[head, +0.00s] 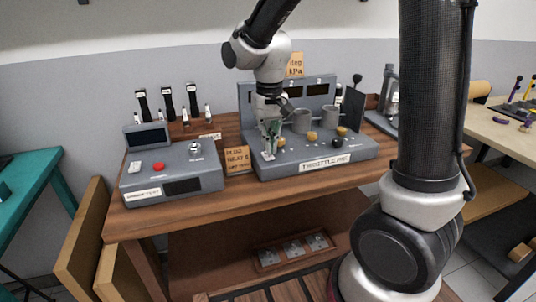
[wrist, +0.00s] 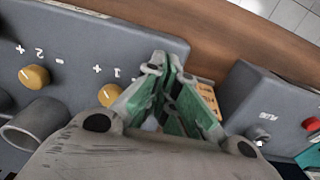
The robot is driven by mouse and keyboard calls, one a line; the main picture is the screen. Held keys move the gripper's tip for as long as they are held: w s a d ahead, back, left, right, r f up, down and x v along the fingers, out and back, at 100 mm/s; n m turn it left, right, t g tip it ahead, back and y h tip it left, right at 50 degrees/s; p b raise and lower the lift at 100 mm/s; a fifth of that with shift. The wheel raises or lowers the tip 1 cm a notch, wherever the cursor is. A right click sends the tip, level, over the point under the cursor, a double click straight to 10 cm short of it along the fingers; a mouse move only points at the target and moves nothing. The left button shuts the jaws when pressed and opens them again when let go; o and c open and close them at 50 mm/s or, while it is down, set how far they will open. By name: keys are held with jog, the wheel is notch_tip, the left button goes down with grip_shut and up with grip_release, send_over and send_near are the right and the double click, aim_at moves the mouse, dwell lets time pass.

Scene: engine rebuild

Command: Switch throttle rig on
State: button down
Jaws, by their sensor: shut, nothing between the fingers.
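The throttle rig (head: 335,152) is a grey console on the wooden bench, with a label reading THROTTLE RIG on its front. Its sloped top has yellow knobs (head: 311,136) and a black knob (head: 337,143); two yellow knobs (wrist: 109,95) also show in the wrist view. My gripper (head: 268,153) is shut and empty, pointing down at the left part of the rig's sloped panel. In the wrist view its fingertips (wrist: 165,62) lie over the rig's panel near its edge. Any power switch under the fingers is hidden, and contact cannot be told.
A second grey console (head: 185,185) with a red button (head: 158,166) stands left of the rig. Black-handled tools (head: 167,103) stand behind. The bench's front strip (head: 240,200) is clear.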

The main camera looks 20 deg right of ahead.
aim_at(270, 156)
jog(key=shift+f, duration=1.15)
dwell(0.7)
jog(key=shift+r, duration=3.5)
jog(key=shift+s+f+n, duration=0.15)
jog(key=shift+n, duration=0.25)
jog(key=shift+s+d+f+n, duration=0.25)
jog(key=shift+s+d, duration=0.05)
jog(key=shift+s, duration=0.25)
jog(key=shift+s+d+f+n, duration=0.2)
jog(key=shift+s+d+n, duration=0.05)
jog(key=shift+s, duration=0.3)
jog(key=s+d+r+m+t, duration=0.1)
jog(key=s+d+r+t, duration=0.1)
jog(key=s+d+r, duration=0.2)
jog(key=s+d+r+t, duration=0.2)
jog(key=s+d+r, duration=0.1)
jog(key=s+d, duration=0.6)
jog(key=s, duration=0.3)
jog(key=shift+s+d+r+m, duration=0.25)
jog(key=shift+d+r+m, duration=0.15)
